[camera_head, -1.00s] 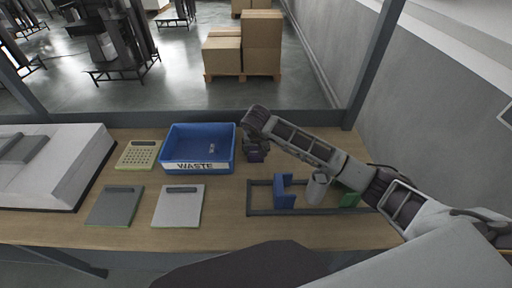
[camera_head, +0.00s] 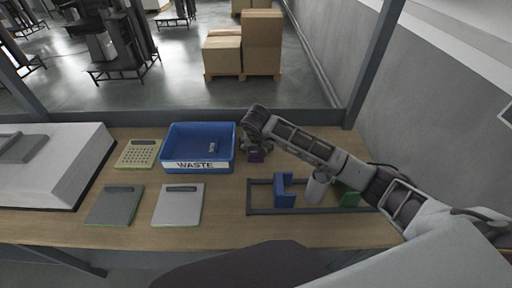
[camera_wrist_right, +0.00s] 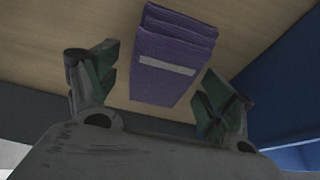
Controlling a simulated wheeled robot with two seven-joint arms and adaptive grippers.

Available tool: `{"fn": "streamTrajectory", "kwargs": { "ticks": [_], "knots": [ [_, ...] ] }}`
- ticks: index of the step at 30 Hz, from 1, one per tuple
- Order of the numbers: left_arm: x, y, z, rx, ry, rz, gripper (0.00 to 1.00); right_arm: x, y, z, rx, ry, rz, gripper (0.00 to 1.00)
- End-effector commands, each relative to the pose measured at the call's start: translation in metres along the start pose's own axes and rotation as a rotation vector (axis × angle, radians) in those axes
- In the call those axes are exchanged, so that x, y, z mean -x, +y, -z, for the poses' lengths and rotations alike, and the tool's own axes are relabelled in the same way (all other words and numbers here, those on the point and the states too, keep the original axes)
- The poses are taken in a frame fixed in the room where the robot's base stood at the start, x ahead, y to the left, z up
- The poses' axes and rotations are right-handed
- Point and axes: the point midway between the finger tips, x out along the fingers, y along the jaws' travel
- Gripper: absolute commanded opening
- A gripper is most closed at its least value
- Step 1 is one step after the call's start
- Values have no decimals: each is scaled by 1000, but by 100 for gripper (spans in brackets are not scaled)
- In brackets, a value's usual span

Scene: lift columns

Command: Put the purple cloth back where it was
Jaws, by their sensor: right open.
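The purple cloth (camera_wrist_right: 172,55) is a folded stack with a pale band, lying on the wooden table. In the head view only a small part of it (camera_head: 256,156) shows under my right gripper, just right of the blue waste bin. My right gripper (camera_wrist_right: 158,92) is open, with its two fingers apart on either side of the cloth's near end in the wrist view. I cannot tell whether the fingers touch it. In the head view the right gripper (camera_head: 256,148) points down at the cloth. My left gripper is not in view.
The blue WASTE bin (camera_head: 198,165) stands close left of the right gripper, with a small item inside. A dark frame (camera_head: 262,212) holds a blue holder (camera_head: 283,190), a grey cup (camera_head: 317,188) and a green item (camera_head: 349,200). Flat panels (camera_head: 178,206) lie at left.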

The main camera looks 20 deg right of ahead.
Motion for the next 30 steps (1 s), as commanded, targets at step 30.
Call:
{"fn": "streamTrajectory", "kwargs": {
  "ticks": [30],
  "knots": [
    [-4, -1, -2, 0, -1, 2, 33, 103, 0, 2, 1, 2, 1, 82]
  ]
}}
